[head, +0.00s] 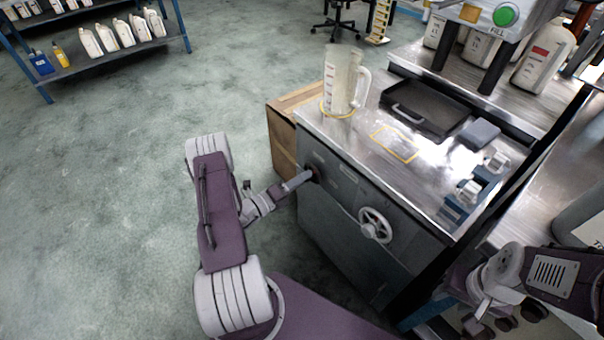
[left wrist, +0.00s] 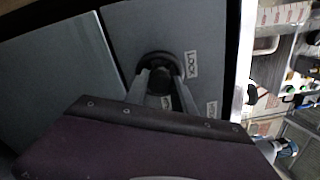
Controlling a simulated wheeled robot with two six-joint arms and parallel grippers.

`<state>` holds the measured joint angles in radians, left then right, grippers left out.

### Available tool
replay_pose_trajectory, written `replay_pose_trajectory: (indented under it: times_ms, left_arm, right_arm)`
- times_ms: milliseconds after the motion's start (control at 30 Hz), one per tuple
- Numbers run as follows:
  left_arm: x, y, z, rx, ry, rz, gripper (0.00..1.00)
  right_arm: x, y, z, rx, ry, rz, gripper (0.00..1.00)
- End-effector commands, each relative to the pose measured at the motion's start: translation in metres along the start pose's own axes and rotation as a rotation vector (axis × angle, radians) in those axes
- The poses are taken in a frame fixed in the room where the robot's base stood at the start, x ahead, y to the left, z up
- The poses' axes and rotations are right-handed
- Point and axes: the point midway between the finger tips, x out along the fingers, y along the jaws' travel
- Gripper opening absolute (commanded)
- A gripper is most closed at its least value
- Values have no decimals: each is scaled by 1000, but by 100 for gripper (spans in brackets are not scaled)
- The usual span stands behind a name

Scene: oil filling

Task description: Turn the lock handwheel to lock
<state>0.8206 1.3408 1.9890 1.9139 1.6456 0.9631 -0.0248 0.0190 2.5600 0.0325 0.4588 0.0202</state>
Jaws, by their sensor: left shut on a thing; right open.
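The lock handwheel (left wrist: 158,59) is a small dark round knob on the grey cabinet front. A white LOCK label (left wrist: 191,64) is beside it in the left wrist view. My left gripper (left wrist: 162,84) has one finger on each side of the knob and is shut on it. In the head view, my left gripper (head: 303,180) reaches the upper left of the cabinet front and hides most of the knob. My right gripper (head: 503,316) is at the lower right, open and apart from the cabinet's handwheels; its fingertips are hard to make out.
A larger pale spoked handwheel (head: 375,225) is on the same cabinet (head: 340,235), right of my left gripper. On the steel top stand a clear measuring jug (head: 342,80) and a black tray (head: 424,108). A cardboard box (head: 283,140) stands behind the cabinet's left side. The floor at left is clear.

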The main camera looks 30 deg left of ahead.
Motion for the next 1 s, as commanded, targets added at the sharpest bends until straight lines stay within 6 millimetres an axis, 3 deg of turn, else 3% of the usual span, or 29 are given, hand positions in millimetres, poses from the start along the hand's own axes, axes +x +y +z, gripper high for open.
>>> replay_pose_trajectory:
  times_ms: [500, 1000]
  left_arm:
    - [0, 0, 0, -428, -5, 0, 0]
    - [0, 1, -1, -597, -7, 0, 0]
  right_arm:
    - [-26, 0, -3, 0, 0, 0, 42]
    - [-31, -1, -3, 0, 0, 0, 42]
